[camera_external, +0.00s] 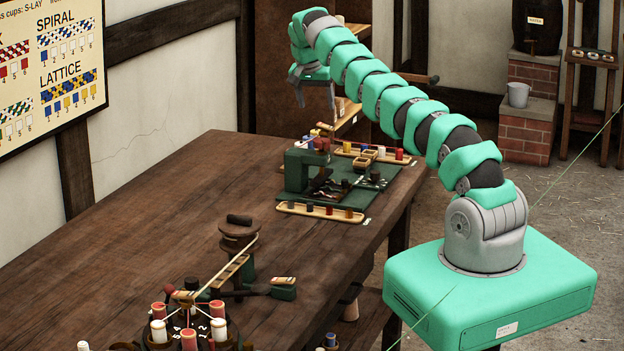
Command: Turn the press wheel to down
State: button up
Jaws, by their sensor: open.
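A small dark green frame (296,172), which looks like the press, stands on a green mat at the far end of the wooden table. Small parts show on and around its top, but I cannot clearly make out a wheel or its position. My gripper (312,94) is open and empty, pointing down in the air above the far end of the table. It appears higher than the green frame and apart from it.
Trays of spools (320,211) lie beside the frame. A round spool stand (190,325) and a wooden post (238,238) stand nearer on the wooden table (150,215). A shelf stands behind my gripper. The table's left middle is clear.

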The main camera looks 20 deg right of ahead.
aim_at(322, 140)
jog(key=s+d+n+t+y+b, duration=0.1)
jog(key=d+n+y+b, duration=0.45)
jog(key=n, duration=0.95)
jog(key=p+x, duration=0.1)
jog(key=x, duration=0.3)
jog(key=p+x, duration=0.1)
jog(key=x, duration=0.3)
jog(key=p+x, duration=0.1)
jog(key=x, duration=0.3)
jog(key=shift+w+d+f, duration=0.15)
jog(key=shift+d+f, duration=0.2)
jog(key=shift+f, duration=0.1)
jog(key=c, duration=1)
